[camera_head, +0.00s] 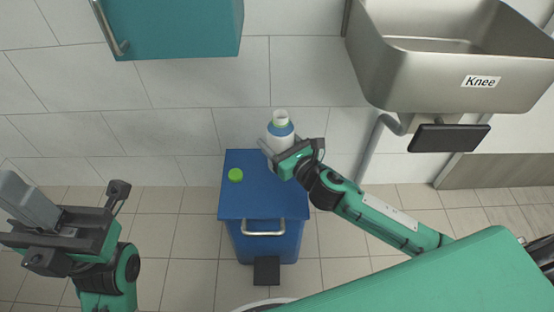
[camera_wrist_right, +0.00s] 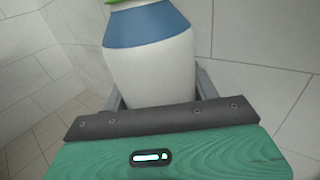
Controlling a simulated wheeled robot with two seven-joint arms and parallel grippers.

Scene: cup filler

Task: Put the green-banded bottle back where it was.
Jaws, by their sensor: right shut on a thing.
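The bottle (camera_head: 283,142) is white with a blue shoulder, a green band at its neck and an open-looking top. My right gripper (camera_head: 281,152) is shut around its body. In the right wrist view the bottle (camera_wrist_right: 150,65) stands between the two fingers, its top cut off by the frame edge. In the head view it appears over the back right part of the blue cabinet (camera_head: 245,205); the gripper hides its base, so I cannot tell whether it touches the top. My left gripper (camera_head: 22,203) is at the far left, away from the bottle; its finger gap is unclear.
A small round green thing, perhaps a cap (camera_head: 235,175), lies on the cabinet's left side. The cabinet has a front handle (camera_head: 263,232). A steel sink (camera_head: 450,70) labelled "Knee" hangs at upper right, and a teal wall cupboard (camera_head: 175,28) at upper left. Tiled wall stands behind.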

